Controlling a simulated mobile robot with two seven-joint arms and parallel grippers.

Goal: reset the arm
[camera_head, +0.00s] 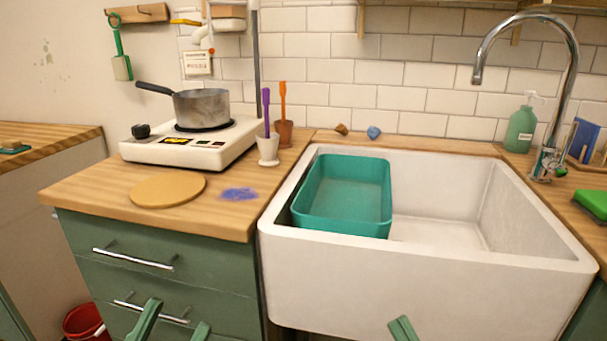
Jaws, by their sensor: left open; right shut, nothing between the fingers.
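My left gripper (173,325) shows at the bottom edge, in front of the green drawers. Its two green fingers are apart and nothing is between them. My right gripper (403,329) shows at the bottom edge, in front of the white sink (430,285). Its green fingertips are together and hold nothing. Both grippers are low, below the counter top, and touch nothing that I can see. The rest of both arms is out of view.
The wooden counter (100,195) bears a hot plate (190,145) with a pot (201,107), a round board (168,189) and blue powder (239,194). A teal tub (345,190) sits in the sink. A red bucket (82,322) stands at lower left.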

